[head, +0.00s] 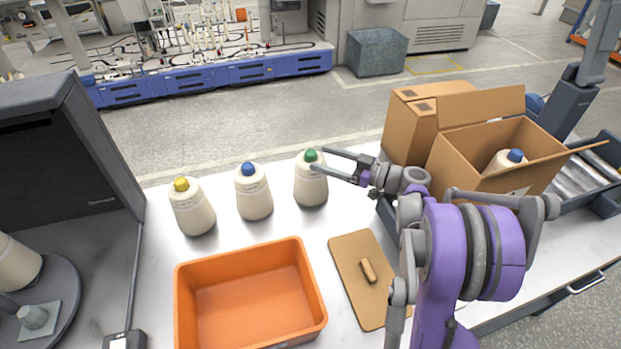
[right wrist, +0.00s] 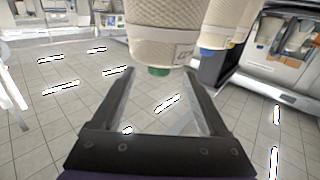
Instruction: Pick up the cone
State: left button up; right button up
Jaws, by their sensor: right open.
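Three cream yarn cones stand upright in a row on the table: one with a yellow tip (head: 193,210), one with a blue tip (head: 254,195) and one with a green tip (head: 311,185). My right gripper (head: 319,160) is open at the upper part of the green-tipped cone, coming from the right. In the right wrist view the green-tipped cone (right wrist: 160,45) hangs upside down in the picture, with its tip between the open fingers. I cannot tell whether a finger touches it. The blue-tipped cone (right wrist: 226,25) shows beside it. My left gripper is not in view.
An empty orange tray (head: 312,290) lies in front of the cones. A brown board with a handle (head: 352,260) is right of it. An open cardboard box (head: 470,155) holding another blue-tipped cone (head: 507,161) stands at right. A dark machine (head: 70,150) stands at left.

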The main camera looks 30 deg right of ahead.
aim_at(300, 155)
jog(key=p+x, duration=0.1)
jog(key=x, duration=0.6)
jog(key=shift+w+a+f, duration=0.15)
jog(key=shift+w, duration=0.2)
grip_shut()
dwell(1.1)
